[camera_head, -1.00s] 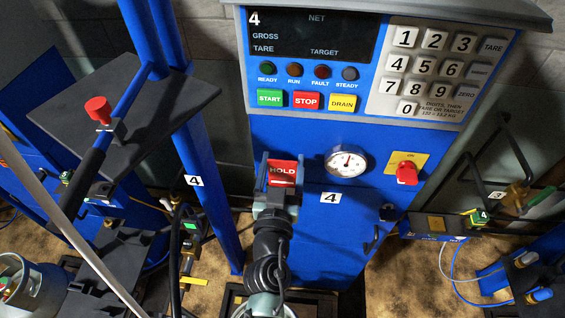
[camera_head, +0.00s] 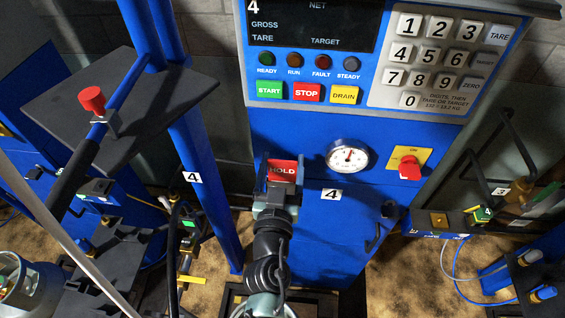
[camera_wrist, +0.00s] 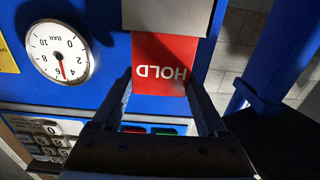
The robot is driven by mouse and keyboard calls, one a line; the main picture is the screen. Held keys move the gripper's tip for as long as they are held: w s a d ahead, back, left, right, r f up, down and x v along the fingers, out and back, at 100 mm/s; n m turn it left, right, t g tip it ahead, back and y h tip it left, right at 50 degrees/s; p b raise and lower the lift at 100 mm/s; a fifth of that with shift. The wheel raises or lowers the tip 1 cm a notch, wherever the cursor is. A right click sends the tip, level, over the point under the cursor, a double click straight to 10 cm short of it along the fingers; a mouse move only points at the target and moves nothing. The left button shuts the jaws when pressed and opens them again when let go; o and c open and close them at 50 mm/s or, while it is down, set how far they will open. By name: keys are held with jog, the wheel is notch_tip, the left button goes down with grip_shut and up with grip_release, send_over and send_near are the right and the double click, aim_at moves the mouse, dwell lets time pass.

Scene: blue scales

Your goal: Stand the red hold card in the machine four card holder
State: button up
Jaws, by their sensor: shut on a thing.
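The red card (camera_head: 283,169) marked HOLD stands in front of the blue front of machine four (camera_head: 288,132). My gripper (camera_head: 281,186) is shut on it, below and left of the round gauge. In the wrist view the card (camera_wrist: 165,60) appears upside down between the two fingers of my gripper (camera_wrist: 163,92). A pale grey plate (camera_wrist: 167,14) overlaps the card's lower part there, with red showing beside it. It may be the card holder's front; I cannot tell how deep the card sits. My gripper hides that area in the head view.
The gauge (camera_head: 348,156) and a red knob on a yellow plate (camera_head: 410,171) are right of the card. START, STOP and DRAIN buttons (camera_head: 307,93) are above it. A blue post (camera_head: 205,185) and a dark shelf with a red knob (camera_head: 150,100) stand to the left.

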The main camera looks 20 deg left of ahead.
jog(key=o, duration=1.4)
jog(key=shift+s+d+f, duration=0.1)
jog(key=shift+s+d, duration=0.05)
jog(key=shift+s, duration=0.3)
jog(key=b+v, duration=0.5)
jog(key=v, duration=0.7)
jog(key=shift+r, duration=0.2)
